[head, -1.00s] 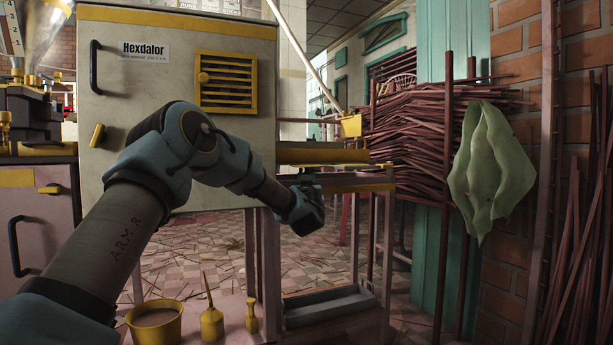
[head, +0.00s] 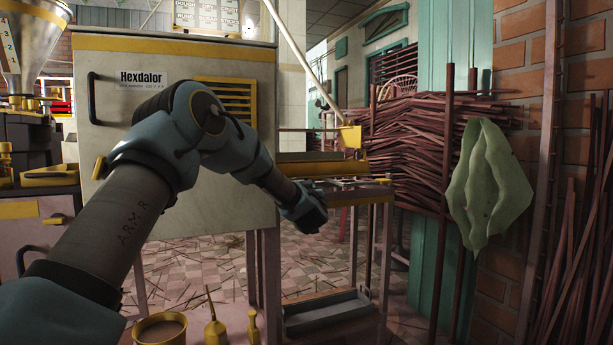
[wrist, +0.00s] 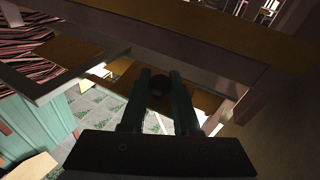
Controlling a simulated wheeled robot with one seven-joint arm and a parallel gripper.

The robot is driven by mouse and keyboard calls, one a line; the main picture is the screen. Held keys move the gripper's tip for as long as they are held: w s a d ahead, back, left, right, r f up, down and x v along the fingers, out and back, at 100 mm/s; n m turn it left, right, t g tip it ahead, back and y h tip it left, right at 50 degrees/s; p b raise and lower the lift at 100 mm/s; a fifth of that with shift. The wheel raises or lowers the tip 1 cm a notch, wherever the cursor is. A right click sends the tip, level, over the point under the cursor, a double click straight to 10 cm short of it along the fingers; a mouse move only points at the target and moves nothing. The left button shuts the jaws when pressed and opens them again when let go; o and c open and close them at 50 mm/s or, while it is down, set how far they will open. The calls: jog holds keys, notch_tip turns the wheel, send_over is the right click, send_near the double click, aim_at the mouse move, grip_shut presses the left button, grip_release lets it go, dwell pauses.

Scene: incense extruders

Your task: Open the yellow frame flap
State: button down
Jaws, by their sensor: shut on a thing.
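The yellow frame flap (head: 322,168) appears as a yellow strip at the front of the open frame right of the grey cabinet in the head view. In the wrist view a brown-yellow panel (wrist: 196,100), seemingly the same flap, lies beyond my fingers. My gripper (wrist: 158,84) is shut on a small dark round knob (wrist: 158,88) in front of that panel. Whether the knob is fixed to the panel is too dark to tell. In the head view my wrist (head: 306,212) is below and in front of the frame, and the fingertips are hidden.
The grey Hexdalor cabinet (head: 160,190) stands left of the frame. A grey tray (head: 325,314) sits on the lower shelf. Bundled sticks (head: 415,150) and a green cloth (head: 488,185) are to the right.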

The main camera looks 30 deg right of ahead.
jog(key=shift+r+p, duration=0.15)
jog(key=shift+p, duration=0.15)
jog(key=c, duration=0.7)
grip_release()
jog(key=shift+o, duration=0.2)
jog(key=p+v, duration=0.2)
jog(key=v, duration=0.8)
jog(key=shift+s+a+r+g, duration=0.2)
jog(key=shift+s+g, duration=0.1)
jog(key=shift+s, duration=0.1)
